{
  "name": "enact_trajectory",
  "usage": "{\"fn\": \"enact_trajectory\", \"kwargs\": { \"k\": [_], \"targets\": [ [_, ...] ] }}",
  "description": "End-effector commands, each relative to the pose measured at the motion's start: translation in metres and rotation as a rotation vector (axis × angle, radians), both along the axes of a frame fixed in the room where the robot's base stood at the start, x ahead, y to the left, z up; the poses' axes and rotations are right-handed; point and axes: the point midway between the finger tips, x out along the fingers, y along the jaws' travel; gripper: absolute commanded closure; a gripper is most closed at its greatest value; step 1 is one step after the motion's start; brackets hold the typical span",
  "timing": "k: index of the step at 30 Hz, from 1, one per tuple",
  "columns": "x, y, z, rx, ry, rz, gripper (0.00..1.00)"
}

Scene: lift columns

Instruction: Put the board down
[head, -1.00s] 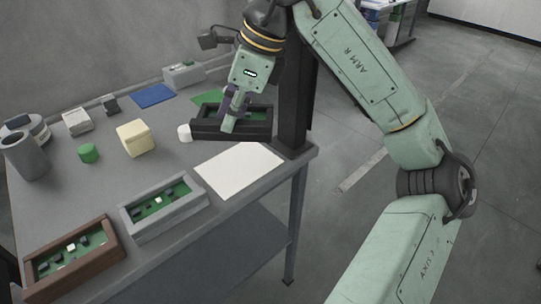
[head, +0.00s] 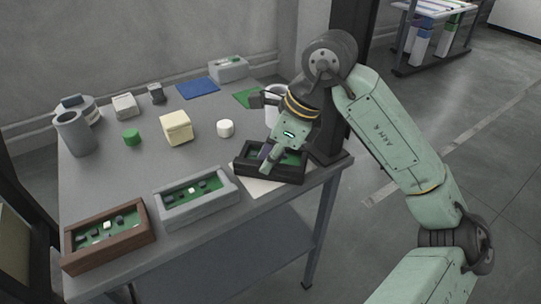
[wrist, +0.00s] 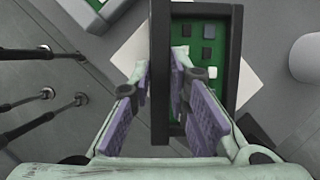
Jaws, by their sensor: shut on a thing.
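A black-framed board (head: 270,162) with a green inside and small parts is at the right front of the table, over a white sheet (head: 262,188). My gripper (head: 268,160) is shut on the board's frame wall. In the wrist view the purple-padded fingers (wrist: 172,98) pinch the frame wall of the board (wrist: 237,65), one finger on each side. The board hides most of the sheet. I cannot tell whether the board touches the sheet or hovers just above it.
A grey-framed board (head: 196,197) and a brown-framed board (head: 108,236) lie to the left along the front edge. A dark column (head: 329,133) rises close to the right.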

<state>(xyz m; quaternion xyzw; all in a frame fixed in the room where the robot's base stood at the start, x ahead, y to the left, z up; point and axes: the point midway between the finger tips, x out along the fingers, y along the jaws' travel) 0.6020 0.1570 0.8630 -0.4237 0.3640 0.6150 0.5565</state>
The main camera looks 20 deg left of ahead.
Motion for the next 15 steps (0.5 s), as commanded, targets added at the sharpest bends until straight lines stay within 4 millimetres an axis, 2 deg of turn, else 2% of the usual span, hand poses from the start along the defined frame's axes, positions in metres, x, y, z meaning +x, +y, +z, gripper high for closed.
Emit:
{"fn": "enact_trajectory", "kwargs": {
  "k": [10, 11, 15],
  "targets": [
    [0.0003, -0.0002, -0.0040, 0.000, -0.002, -0.001, 1.00],
    [0.0003, -0.0002, -0.0037, -0.001, -0.001, 0.000, 0.83],
    [0.0002, -0.0001, -0.0025, 0.000, -0.001, 0.000, 0.74]
  ]
}}
